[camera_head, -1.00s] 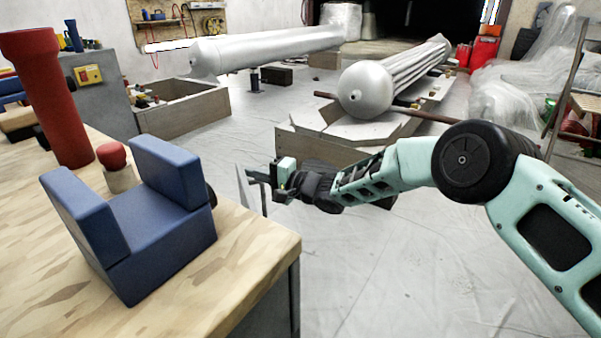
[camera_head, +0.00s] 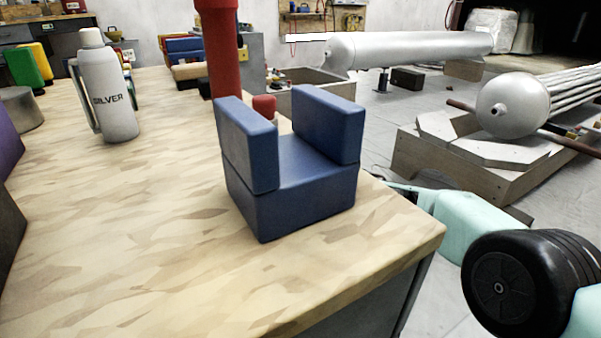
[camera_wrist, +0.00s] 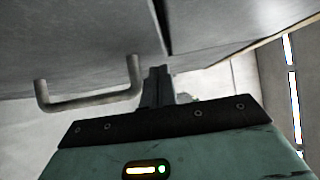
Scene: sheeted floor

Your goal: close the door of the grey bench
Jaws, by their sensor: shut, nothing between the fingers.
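The grey bench has a pale wooden top (camera_head: 150,215) and a grey side (camera_head: 372,302) at the lower middle of the head view. Its door front is hidden there. In the wrist view, a grey door panel (camera_wrist: 70,45) with a bar handle (camera_wrist: 90,103) fills the upper left. A dark gap separates it from the grey panel to its right (camera_wrist: 215,25). I cannot tell whether the door is fully closed. My gripper (camera_wrist: 158,75) is shut and empty, its fingertips close to the panels near the gap; contact is unclear. The head view hides it behind the bench corner.
On the bench top stand a blue block shape (camera_head: 300,185), a red column (camera_head: 222,50) and a silver bottle (camera_head: 107,95). A crate base with a metal tank (camera_head: 512,105) stands at the right. Pale floor (camera_head: 445,295) shows beside the bench.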

